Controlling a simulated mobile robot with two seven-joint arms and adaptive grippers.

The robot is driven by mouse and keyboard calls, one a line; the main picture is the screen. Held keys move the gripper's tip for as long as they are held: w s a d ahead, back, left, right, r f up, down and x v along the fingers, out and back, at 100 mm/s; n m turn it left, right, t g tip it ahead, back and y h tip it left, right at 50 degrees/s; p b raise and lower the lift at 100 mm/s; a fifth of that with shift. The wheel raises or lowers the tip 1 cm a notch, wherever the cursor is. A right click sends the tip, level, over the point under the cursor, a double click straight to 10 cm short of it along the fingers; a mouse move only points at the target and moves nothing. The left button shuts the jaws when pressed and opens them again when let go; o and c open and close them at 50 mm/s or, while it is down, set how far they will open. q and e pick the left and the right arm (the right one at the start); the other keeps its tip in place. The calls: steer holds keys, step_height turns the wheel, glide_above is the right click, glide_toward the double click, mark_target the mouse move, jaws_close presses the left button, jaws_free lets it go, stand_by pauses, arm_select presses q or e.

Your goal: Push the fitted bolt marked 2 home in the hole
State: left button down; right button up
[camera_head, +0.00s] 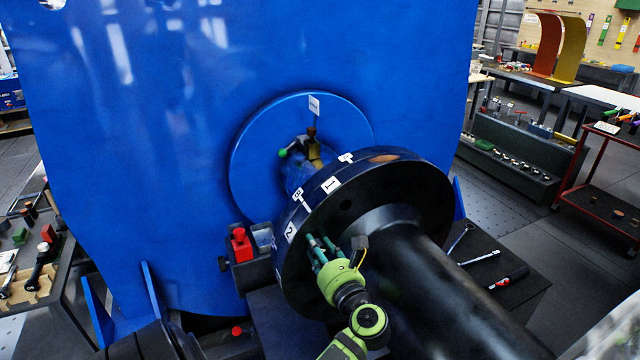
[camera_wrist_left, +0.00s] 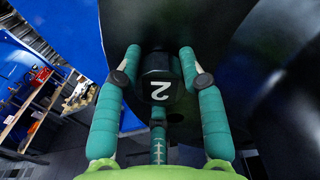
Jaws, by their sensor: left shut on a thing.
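The black flange (camera_head: 432,185) on the thick dark shaft faces the blue motor housing (camera_head: 150,140). Its rim carries white labels 1 and 2. My left gripper (camera_head: 320,242), with teal fingers, is at the flange's near face, close to label 2 (camera_head: 290,232). In the left wrist view, the dark bolt marked 2 (camera_wrist_left: 160,88) lies between the gripper's teal fingers (camera_wrist_left: 158,58), its white 2 facing the camera. The gripper is shut on it. The bolt's far end and the hole are hidden. My right gripper is not in view.
A red part (camera_head: 241,245) stands on a dark block left of the flange. Wrenches and a red-handled tool (camera_head: 508,278) lie on a dark surface at right. The thick shaft (camera_head: 430,285) fills the space right of my left gripper.

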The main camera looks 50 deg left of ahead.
arm_select(q)
steer(key=c, duration=0.7)
jaws_free()
steer(key=shift+r, duration=0.2)
steer(key=shift+o, duration=0.2)
steer(key=shift+f, duration=0.25)
steer(key=v, duration=1.2)
steer(key=shift+r, duration=0.3)
